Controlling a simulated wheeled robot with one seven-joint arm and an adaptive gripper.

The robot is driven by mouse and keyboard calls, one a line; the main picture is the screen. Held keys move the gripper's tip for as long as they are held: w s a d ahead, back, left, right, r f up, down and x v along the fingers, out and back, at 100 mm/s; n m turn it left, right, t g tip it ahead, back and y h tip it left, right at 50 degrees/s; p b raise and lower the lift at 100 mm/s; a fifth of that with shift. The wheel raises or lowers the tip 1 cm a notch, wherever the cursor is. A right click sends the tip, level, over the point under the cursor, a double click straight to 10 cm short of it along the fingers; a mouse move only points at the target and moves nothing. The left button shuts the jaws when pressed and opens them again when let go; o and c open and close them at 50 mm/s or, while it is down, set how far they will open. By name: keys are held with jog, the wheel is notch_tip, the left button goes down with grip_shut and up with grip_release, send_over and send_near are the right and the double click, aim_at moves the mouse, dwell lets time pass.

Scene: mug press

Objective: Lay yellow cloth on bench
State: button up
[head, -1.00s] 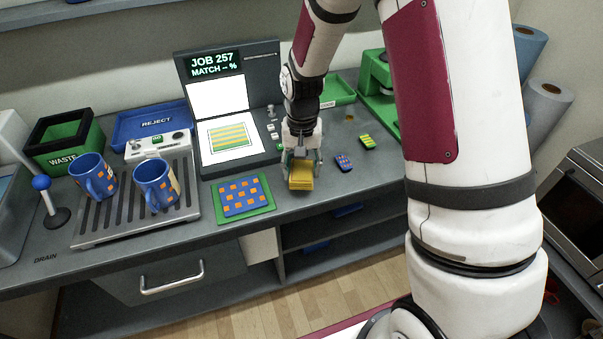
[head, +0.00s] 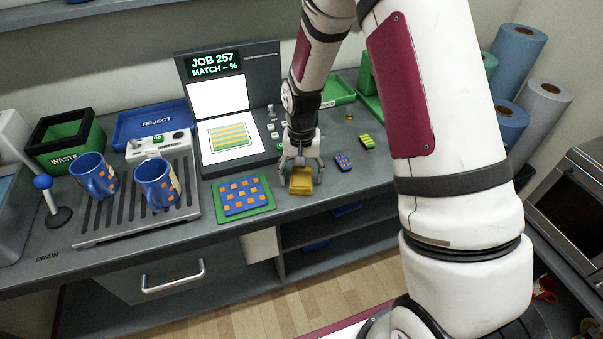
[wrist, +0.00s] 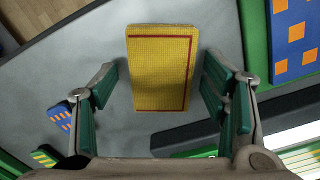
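The folded yellow cloth (head: 301,181) lies on the grey bench (head: 330,205) near its front edge, right of the green mat. In the wrist view the cloth (wrist: 160,68) is a flat rectangle with a thin red border line. My gripper (head: 300,175) is just behind and above the cloth. In the wrist view my gripper's green-padded fingers (wrist: 165,105) are spread wide, one on each side of the cloth's near end, with gaps between them and the cloth. Nothing is held.
A green mat with a blue and orange checked piece (head: 243,196) lies left of the cloth. Small patterned swatches (head: 343,162) lie to the right. Two blue mugs (head: 157,184) stand on the drain rack. The job panel (head: 228,110) rises behind.

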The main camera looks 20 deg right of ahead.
aim_at(302, 177)
notch_tip(302, 177, up, 13)
jog(key=s+r+n+t, duration=0.2)
jog(key=s+r, duration=0.9)
jog(key=r, duration=0.2)
jog(key=s+r+n+t, duration=0.2)
jog(key=s+r+t, duration=0.1)
jog(key=s, duration=1.1)
jog(key=shift+s+d+r+b, duration=0.15)
jog(key=shift+r+b, duration=0.2)
jog(key=shift+b, duration=0.05)
